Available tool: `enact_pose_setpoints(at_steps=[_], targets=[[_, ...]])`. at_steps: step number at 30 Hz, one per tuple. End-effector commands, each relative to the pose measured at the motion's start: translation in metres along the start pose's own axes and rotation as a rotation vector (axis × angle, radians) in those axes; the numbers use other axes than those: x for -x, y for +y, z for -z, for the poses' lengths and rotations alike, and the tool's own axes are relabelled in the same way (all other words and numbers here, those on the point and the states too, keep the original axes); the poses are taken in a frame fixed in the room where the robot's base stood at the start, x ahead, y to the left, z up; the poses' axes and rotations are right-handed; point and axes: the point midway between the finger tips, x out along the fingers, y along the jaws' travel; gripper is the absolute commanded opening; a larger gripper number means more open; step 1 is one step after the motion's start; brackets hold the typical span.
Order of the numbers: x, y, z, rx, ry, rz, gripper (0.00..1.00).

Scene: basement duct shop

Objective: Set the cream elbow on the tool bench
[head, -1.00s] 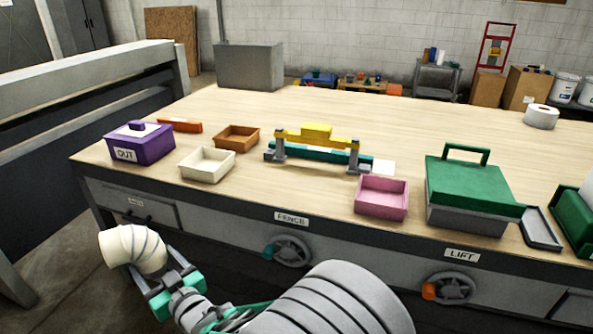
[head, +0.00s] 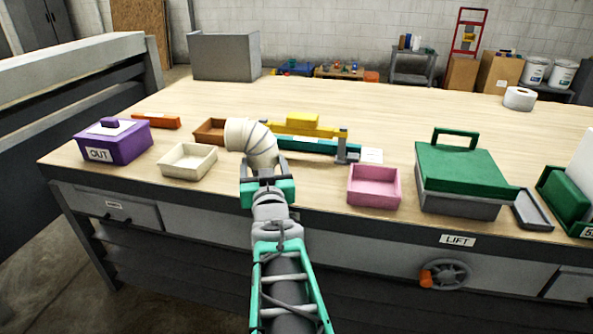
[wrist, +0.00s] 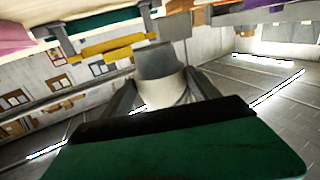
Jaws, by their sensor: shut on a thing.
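The cream elbow (head: 250,141), a ribbed bent pipe, is held up in front of me in the head view. My gripper (head: 264,168) is shut on its lower end. The elbow also shows between the jaws in the wrist view (wrist: 163,88). The elbow appears over the near part of a large wood-topped bench (head: 330,95) with labelled drawers; I cannot tell its height above the top. The elbow hides part of a brown tray and the left end of the yellow and teal fixture. No sign names the tool bench.
On the bench top are a purple box (head: 115,147), a cream tray (head: 187,161), the brown tray (head: 208,131), the yellow and teal fixture (head: 313,147), a pink tray (head: 374,186) and a green-lidded box (head: 465,172). The far middle of the top is clear.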

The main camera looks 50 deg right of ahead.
Motion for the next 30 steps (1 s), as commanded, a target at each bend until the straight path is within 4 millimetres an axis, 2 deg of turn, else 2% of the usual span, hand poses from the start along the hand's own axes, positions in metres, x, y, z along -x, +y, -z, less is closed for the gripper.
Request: enact_pose_setpoints(at_steps=[1,3,6,8,11,18,21,25,30], targets=[[0.002,0.025,0.009,0.001,0.005,-0.05,0.2],[0.006,0.047,0.017,0.003,0.004,-0.097,0.2],[0.009,0.066,0.023,0.004,0.002,-0.135,0.2],[0.005,0.07,0.022,0.004,0.0,-0.142,0.2],[-0.014,0.071,0.009,0.004,-0.006,-0.142,0.2],[-0.083,0.076,-0.021,0.005,-0.005,-0.142,0.2],[-0.102,0.077,-0.047,0.004,-0.005,-0.141,0.2],[-0.119,0.079,-0.066,0.004,-0.001,-0.141,0.2],[-0.131,0.08,-0.082,0.004,-0.001,-0.141,0.2]])
